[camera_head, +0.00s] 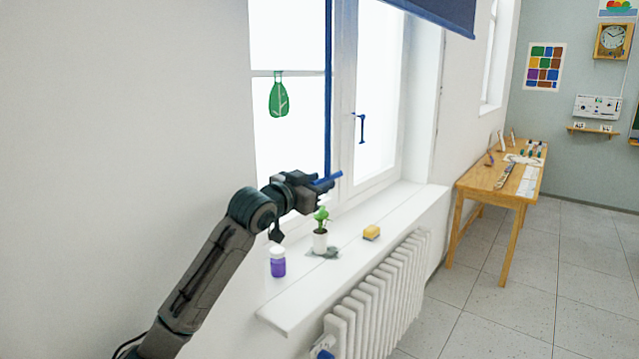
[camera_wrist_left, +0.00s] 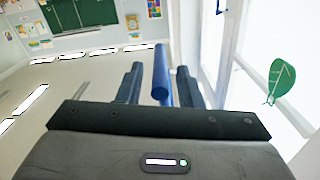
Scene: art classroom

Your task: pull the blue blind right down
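The blue blind (camera_head: 440,12) shows at the top of the window, with only its lower part in the picture. A long blue cord or strip (camera_head: 328,85) hangs down in front of the window to a short blue pull bar (camera_head: 328,178) just above the sill. My left gripper (camera_head: 322,187) is at this bar. In the left wrist view the bar (camera_wrist_left: 160,85) lies between the two fingers of the gripper (camera_wrist_left: 160,92), with a visible gap beside it, so the fingers look open around it. My right gripper is in neither view.
The white sill (camera_head: 345,240) holds a purple jar (camera_head: 278,262), a potted plant (camera_head: 320,238) and a yellow sponge (camera_head: 372,232). A radiator (camera_head: 375,295) stands below.

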